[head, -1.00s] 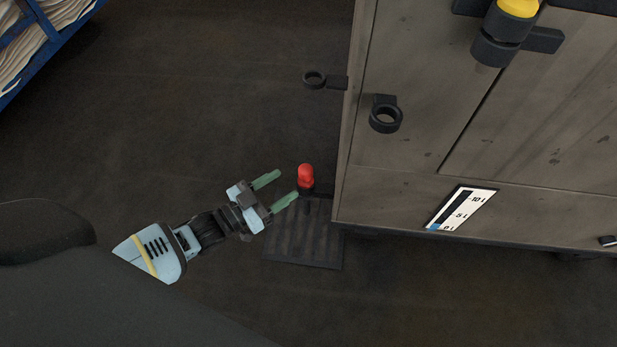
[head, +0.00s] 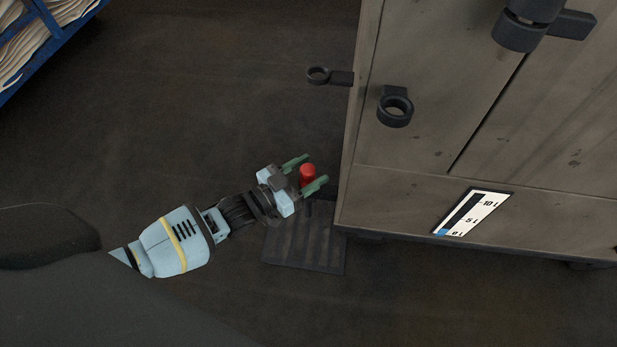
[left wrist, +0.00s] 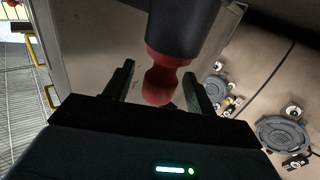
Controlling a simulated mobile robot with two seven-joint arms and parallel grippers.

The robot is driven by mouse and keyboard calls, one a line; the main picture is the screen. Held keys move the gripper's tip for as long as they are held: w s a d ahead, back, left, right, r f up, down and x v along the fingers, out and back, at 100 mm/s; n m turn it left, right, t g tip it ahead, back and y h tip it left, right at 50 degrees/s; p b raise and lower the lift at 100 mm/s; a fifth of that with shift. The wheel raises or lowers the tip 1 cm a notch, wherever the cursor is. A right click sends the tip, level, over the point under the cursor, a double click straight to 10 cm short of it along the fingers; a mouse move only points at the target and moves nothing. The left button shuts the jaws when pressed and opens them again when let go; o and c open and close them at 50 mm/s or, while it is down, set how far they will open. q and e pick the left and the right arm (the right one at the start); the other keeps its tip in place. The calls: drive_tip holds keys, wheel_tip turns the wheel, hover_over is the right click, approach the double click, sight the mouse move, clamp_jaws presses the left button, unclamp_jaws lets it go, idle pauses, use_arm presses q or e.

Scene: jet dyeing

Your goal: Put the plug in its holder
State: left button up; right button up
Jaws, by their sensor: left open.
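The red plug (head: 307,174) sits on a dark fitting at the lower left side of the grey machine, above a floor grate. My left gripper (head: 314,169) is open, with its green fingers on either side of the plug. The left wrist view also shows the red plug (left wrist: 160,82) between the open fingers, joined to a dark round body. I cannot tell whether the fingers touch it. Two empty black ring brackets show on the machine: one on its left edge (head: 319,75) and one on its front (head: 395,107). I cannot tell which is the holder.
The grey machine (head: 430,60) fills the right side, with a level gauge (head: 473,213) low on its front. A dark ribbed grate (head: 305,247) lies on the floor below the plug. A blue rack (head: 45,35) stands far left. The floor between is clear.

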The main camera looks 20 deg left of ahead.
use_arm(q)
drive_tip(key=c, duration=1.1)
drive_tip(key=shift+r, duration=0.15)
wheel_tip(320, 180, up, 10)
drive_tip(key=p, duration=0.5)
